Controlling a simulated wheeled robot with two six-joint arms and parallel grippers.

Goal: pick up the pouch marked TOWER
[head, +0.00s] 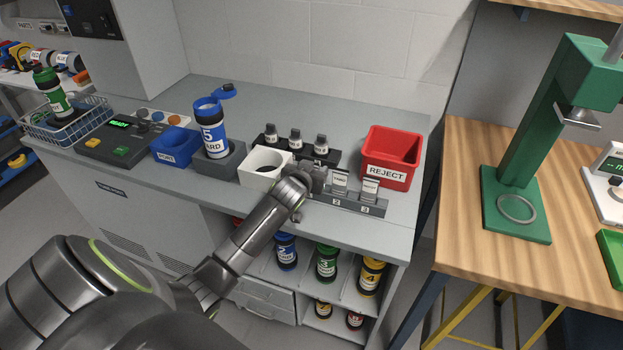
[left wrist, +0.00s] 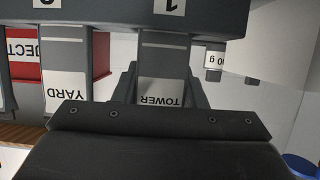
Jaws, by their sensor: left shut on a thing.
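The pouch marked TOWER (left wrist: 163,75) is grey with a white label that reads upside down in the left wrist view. It sits at the place marked 1 of the grey rack (left wrist: 120,14), which also shows in the head view (head: 349,202). My left gripper (left wrist: 162,92) is shut on the pouch, with one finger on each side of it. In the head view my left gripper (head: 314,178) is at the rack's left end and hides the pouch. The pouch marked YARD (left wrist: 66,80) stands beside it at the place marked 2. My right gripper is not in view.
A red REJECT bin (head: 391,157) stands behind the rack's right end. A blue-capped bottle (head: 211,130) stands farther left.

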